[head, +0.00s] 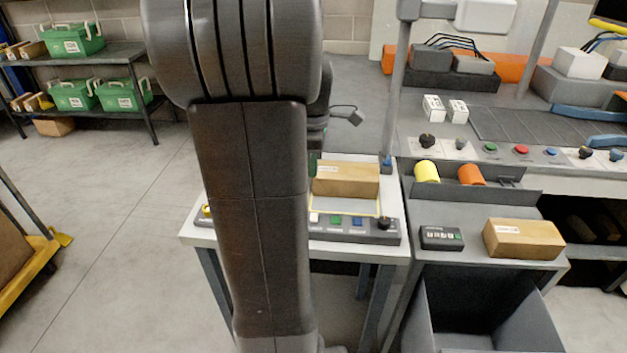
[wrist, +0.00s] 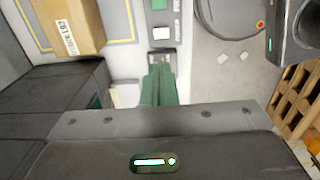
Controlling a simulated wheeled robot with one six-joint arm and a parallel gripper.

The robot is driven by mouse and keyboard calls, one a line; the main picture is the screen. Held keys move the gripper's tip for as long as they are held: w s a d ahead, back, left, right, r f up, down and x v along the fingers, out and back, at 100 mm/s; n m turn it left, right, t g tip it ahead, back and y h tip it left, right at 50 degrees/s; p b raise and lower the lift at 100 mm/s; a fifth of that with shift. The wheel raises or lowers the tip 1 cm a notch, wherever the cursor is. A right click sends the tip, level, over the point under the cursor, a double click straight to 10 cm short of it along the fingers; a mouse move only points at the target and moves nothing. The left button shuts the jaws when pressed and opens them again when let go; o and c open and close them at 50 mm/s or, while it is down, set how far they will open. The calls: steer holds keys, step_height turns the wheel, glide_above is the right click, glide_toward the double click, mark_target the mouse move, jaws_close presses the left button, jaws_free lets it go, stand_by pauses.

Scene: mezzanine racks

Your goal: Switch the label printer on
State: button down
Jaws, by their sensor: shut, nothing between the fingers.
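A grey control strip (head: 353,229) runs along the front of the small table and bears a white button, a green button (head: 336,220), a blue button (head: 358,222) and a black knob (head: 384,223). A yellow control (head: 207,211) shows at its left end. In the wrist view, my gripper (wrist: 158,72) is shut and empty, its green fingers in front of a small grey switch-like part (wrist: 162,57) beside the white button (wrist: 161,33). I cannot tell whether they touch. My arm hides that stretch in the head view. No label printer or lettering is clearly readable.
A cardboard box (head: 346,180) lies on the table behind the strip. An upright post (head: 395,95) rises behind the table.

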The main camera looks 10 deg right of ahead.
steer(key=shift+r, duration=0.5)
steer(key=shift+w+d, duration=0.5)
steer(key=shift+w, duration=0.05)
steer(key=shift+f, duration=0.15)
step_height(320, 180, down, 14)
steer(key=shift+r+p, duration=0.1)
steer(key=shift+p, duration=0.3)
